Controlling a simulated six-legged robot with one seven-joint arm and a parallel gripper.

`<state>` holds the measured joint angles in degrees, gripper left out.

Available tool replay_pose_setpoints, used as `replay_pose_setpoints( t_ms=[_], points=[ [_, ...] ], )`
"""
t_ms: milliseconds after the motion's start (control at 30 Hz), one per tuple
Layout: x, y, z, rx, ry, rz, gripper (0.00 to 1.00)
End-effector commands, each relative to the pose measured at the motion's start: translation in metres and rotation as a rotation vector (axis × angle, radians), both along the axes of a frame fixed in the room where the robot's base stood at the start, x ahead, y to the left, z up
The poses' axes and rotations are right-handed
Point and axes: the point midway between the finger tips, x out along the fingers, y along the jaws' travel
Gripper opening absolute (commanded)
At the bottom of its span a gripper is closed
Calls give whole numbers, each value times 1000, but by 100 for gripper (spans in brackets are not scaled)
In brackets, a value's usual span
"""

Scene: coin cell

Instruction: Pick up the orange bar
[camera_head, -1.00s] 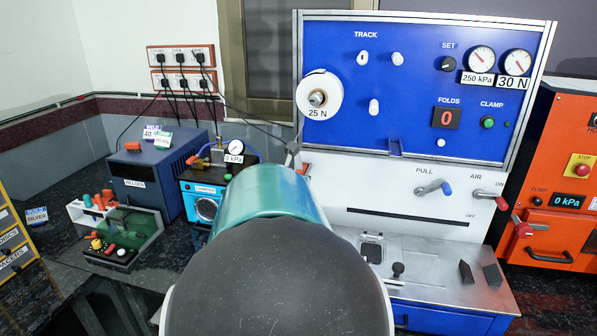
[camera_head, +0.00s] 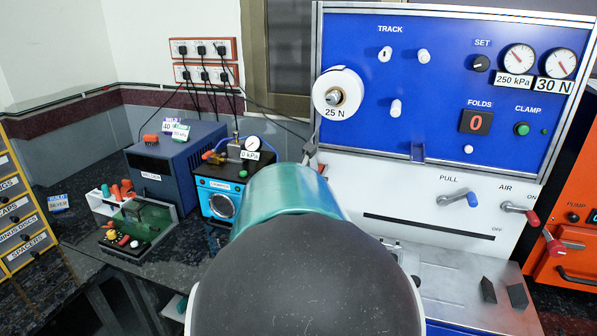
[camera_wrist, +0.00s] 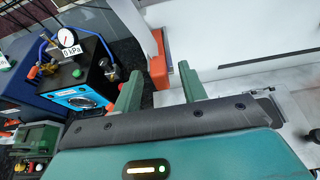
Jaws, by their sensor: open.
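An orange bar (camera_wrist: 158,70) shows in the wrist view, upright against the left edge of the white machine panel. My gripper (camera_wrist: 161,67) is open, with one green finger on each side of the bar in the picture. The bar appears beyond the fingertips; I cannot tell how far, and no contact is visible. Nothing is held. In the head view my arm hides the gripper and most or all of the bar's place.
The blue and white machine (camera_head: 470,200) stands at the right. A small blue pump unit (camera_head: 215,185) with a gauge, a welder box (camera_head: 150,170) and a green tool stand (camera_head: 140,225) are at the left. A cable runs to the wall sockets (camera_head: 203,48).

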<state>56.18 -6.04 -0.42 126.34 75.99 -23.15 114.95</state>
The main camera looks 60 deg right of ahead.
Motion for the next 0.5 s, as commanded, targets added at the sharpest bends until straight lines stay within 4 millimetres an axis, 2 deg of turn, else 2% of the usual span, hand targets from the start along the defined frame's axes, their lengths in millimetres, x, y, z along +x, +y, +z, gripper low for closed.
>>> replay_pose_setpoints(
  t_ms=[233, 433, 500],
  points=[
    [0, 3, 0, 0, -1, -1, 40],
    [0, 3, -1, 1, 0, -1, 1],
    [0, 2, -1, 1, 1, -1, 0]
  ],
)
